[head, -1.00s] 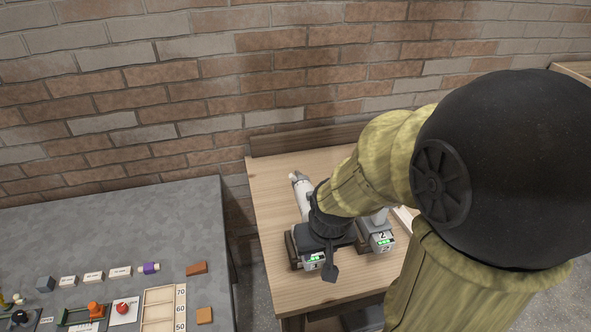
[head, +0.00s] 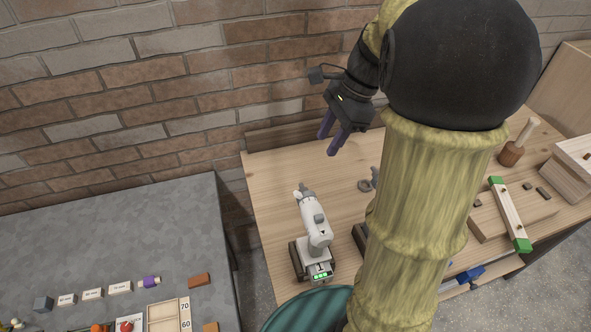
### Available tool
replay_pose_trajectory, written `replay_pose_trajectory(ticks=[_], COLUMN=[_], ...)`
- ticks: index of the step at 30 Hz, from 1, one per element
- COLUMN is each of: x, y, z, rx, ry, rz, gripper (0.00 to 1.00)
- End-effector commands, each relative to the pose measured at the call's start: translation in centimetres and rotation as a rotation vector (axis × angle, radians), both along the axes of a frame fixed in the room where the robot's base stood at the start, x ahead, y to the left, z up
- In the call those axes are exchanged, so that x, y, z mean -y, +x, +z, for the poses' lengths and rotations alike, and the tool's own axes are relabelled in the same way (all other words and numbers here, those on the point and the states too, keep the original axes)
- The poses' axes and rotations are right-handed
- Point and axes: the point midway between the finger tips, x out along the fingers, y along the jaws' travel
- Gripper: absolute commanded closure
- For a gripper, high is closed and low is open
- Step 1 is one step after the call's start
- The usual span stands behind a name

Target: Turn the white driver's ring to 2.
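The white driver (head: 317,234) stands in a dark dock with green lights on the wooden table, its nose pointing toward the wall. Its ring is near the nose end (head: 305,194); the number set on it is too small to read. My gripper (head: 330,144) is up by the brick wall, above and to the right of the driver, clear of it. Its two purple-tipped fingers point down and stand apart, with nothing between them. A second dark dock (head: 360,236) is mostly hidden behind my arm.
A small grey part (head: 370,182) lies on the wooden table behind my arm. A grey table (head: 130,235) with labels and small objects is at the left. The table's back left is clear.

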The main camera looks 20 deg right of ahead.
Motion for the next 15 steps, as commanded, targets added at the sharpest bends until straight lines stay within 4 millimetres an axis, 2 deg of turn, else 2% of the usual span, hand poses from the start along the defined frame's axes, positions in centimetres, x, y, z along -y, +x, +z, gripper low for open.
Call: replay_pose_trajectory(ticks=[3,15], x=[0.35,0.44], y=[0.15,0.09], z=[0.82,0.47], rx=[-0.015,-0.018], ry=[0.018,0.019], rz=[-0.042,-0.048], gripper=[0.63,0.63])
